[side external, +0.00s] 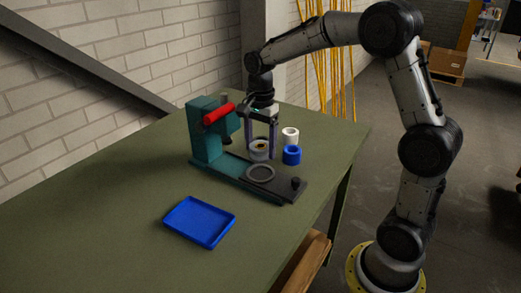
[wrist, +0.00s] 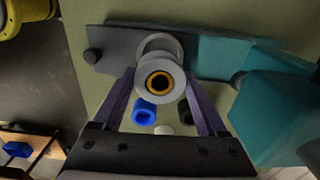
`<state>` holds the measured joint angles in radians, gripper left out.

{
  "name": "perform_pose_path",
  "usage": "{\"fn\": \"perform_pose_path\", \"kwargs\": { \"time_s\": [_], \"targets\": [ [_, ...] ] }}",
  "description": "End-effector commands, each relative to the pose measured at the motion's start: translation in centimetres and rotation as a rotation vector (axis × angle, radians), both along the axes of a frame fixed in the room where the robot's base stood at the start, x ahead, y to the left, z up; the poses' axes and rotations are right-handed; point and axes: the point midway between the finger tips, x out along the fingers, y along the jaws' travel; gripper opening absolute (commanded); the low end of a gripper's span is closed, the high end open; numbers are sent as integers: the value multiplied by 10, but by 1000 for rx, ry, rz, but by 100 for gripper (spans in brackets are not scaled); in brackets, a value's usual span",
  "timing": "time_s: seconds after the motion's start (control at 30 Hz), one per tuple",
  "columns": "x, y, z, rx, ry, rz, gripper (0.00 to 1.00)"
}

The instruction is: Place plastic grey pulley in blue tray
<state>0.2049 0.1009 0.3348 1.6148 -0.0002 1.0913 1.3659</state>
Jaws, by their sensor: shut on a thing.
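The grey pulley (wrist: 160,68), a flanged ring with an orange-edged dark centre, is between the two fingers of my gripper (wrist: 156,88) in the wrist view. My gripper is shut on it. In the side view my gripper (side external: 261,150) points down with the pulley (side external: 259,154) at its fingertips, beside the teal press. How far the pulley is above the table or the press base is hard to tell. The blue tray (side external: 200,221) lies empty on the green table, at the front left of the press in the side view.
The teal press (side external: 206,133) with a red handle (side external: 218,113) has a dark base plate (side external: 284,185) with a ring and knob. A white cylinder (side external: 290,135) and a blue cylinder (side external: 291,155) stand right of my gripper. The table (side external: 110,215) is clear around the tray.

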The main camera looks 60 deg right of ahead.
Motion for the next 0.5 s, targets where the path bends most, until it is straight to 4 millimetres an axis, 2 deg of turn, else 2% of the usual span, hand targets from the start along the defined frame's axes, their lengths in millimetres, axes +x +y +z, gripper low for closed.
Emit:
{"fn": "perform_pose_path", "kwargs": {
  "time_s": [0.2, 0.5],
  "targets": [
    [0, 0, 9, 0, -2, 0, 26],
    [0, 0, 9, 0, -2, -1, 26]
  ]
}}
